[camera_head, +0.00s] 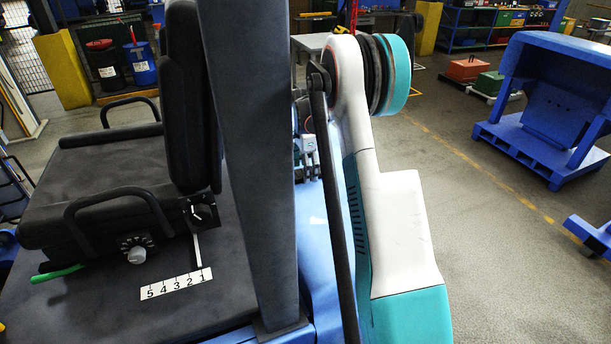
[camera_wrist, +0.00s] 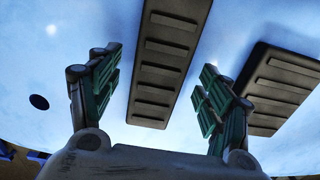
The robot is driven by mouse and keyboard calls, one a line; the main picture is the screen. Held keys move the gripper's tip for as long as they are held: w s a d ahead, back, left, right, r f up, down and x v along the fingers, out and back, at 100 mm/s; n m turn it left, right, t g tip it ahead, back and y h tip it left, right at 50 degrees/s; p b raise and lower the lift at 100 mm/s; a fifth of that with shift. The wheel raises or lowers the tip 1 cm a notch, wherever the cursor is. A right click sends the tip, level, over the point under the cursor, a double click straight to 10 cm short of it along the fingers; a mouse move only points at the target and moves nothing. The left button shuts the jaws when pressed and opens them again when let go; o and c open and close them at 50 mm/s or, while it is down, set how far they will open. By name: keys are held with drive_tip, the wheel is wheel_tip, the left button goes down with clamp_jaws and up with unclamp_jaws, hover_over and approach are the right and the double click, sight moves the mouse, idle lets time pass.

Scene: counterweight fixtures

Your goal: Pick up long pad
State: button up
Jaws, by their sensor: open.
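A long dark ribbed pad (camera_wrist: 168,58) lies on a pale blue surface (camera_wrist: 60,60) in the wrist view, and its upper end runs out of the frame. A second dark ribbed pad (camera_wrist: 283,85) lies to the right, partly cut off by the frame edge. My gripper (camera_wrist: 161,62) is open, with one green-padded finger on each side of the middle pad in the picture. A gap shows between each finger and that pad, and the fingers hold nothing. How far the fingertips are from the surface is hard to tell. The pads cannot be made out in the head view.
A black seat-like fixture (camera_head: 90,190) with handles and a numbered scale (camera_head: 177,283) stands at left in the head view. A dark upright post (camera_head: 250,150) blocks part of the view. A blue pallet frame (camera_head: 545,110) stands at right, with open floor (camera_head: 480,230) before it.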

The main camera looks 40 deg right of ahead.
drive_tip(key=shift+f, duration=0.25)
drive_tip(key=c, duration=1.2)
drive_tip(key=shift+r, duration=0.15)
drive_tip(key=shift+c, duration=0.2)
